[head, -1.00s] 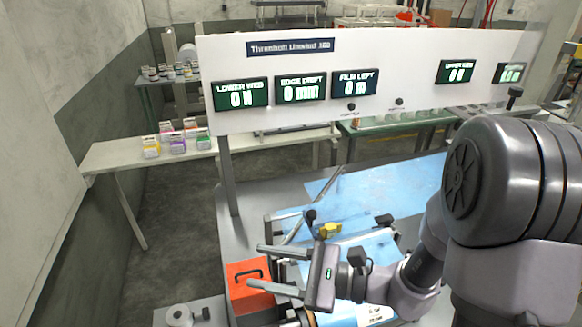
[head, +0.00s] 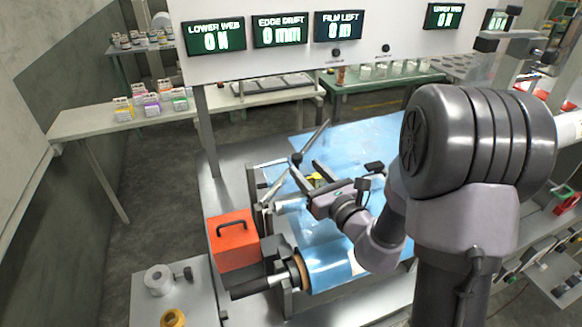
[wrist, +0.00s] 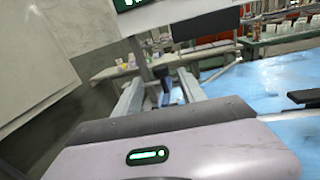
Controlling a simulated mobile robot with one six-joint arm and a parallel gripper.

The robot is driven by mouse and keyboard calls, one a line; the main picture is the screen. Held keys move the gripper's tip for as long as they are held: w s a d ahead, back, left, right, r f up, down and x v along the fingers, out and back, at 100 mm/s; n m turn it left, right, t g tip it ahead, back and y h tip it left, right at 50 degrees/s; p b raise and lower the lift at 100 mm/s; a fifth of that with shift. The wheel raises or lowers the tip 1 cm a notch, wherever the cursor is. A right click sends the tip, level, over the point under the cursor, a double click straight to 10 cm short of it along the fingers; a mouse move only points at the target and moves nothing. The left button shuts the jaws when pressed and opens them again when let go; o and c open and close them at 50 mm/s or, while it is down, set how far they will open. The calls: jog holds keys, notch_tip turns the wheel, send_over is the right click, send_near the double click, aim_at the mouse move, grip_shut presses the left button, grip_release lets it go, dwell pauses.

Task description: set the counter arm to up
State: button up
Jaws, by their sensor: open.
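In the head view, a slanted metal rod (head: 315,137) and a dark round knob (head: 297,158) stand at the left of the machine's blue film; I take these for the counter arm, but no label shows. My gripper (head: 303,166) is open, its two fingers pointing up and left, with the tips close to the knob. I cannot tell whether they touch it. In the wrist view, the open fingers (wrist: 160,88) reach forward with a small dark shape between them, too blurred to name. No object is clearly held.
A display panel (head: 290,62) spans the back. An orange box (head: 234,240) sits left of the gripper, near a blue film roll (head: 330,265). A small yellow part (head: 314,177) lies beside the fingers. A side table (head: 90,121) stands at the back left.

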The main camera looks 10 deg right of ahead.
aim_at(294, 155)
jog(key=b+x, duration=0.1)
jog(key=x, duration=0.7)
jog(key=shift+w+a+r, duration=0.1)
jog(key=shift+w, duration=0.3)
jog(key=shift+c, duration=0.2)
grip_shut()
dwell(0.6)
